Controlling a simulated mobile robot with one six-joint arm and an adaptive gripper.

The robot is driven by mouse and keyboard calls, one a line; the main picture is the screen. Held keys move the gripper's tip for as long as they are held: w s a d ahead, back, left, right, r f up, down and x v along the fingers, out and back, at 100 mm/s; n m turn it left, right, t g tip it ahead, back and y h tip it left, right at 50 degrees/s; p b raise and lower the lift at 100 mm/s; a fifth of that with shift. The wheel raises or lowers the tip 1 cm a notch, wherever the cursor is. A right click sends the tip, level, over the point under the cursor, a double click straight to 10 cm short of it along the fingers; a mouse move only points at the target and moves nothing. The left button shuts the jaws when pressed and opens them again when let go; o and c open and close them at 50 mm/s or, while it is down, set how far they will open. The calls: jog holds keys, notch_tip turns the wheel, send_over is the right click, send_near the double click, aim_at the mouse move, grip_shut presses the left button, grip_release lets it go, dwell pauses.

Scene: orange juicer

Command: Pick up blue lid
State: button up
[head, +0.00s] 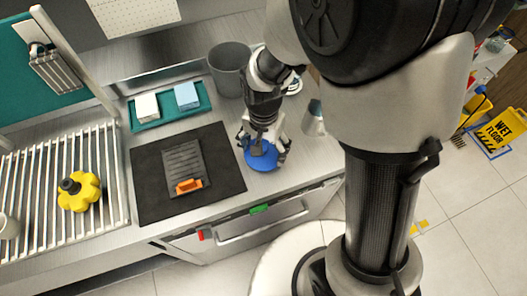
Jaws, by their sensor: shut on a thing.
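The blue lid (262,158) is a round blue disc on the right part of the metal counter, just right of the black mat. My gripper (265,150) points down over it, with its fingers on either side of the lid's middle. It is shut on the lid. My gripper and wrist hide part of the lid's upper side. I cannot tell whether the lid touches the counter or is slightly above it.
A black mat (225,190) holds a grey grater-like board (183,160) with an orange end. A grey bin (229,68) and a teal tray (145,122) stand behind. A yellow knob-shaped thing (88,193) sits on the left rack. A grey-white container (313,122) stands close right of my gripper.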

jog(key=shift+s, duration=0.1)
jog(key=c, duration=0.7)
jog(key=shift+s+f, duration=0.1)
jog(key=shift+c, duration=0.3)
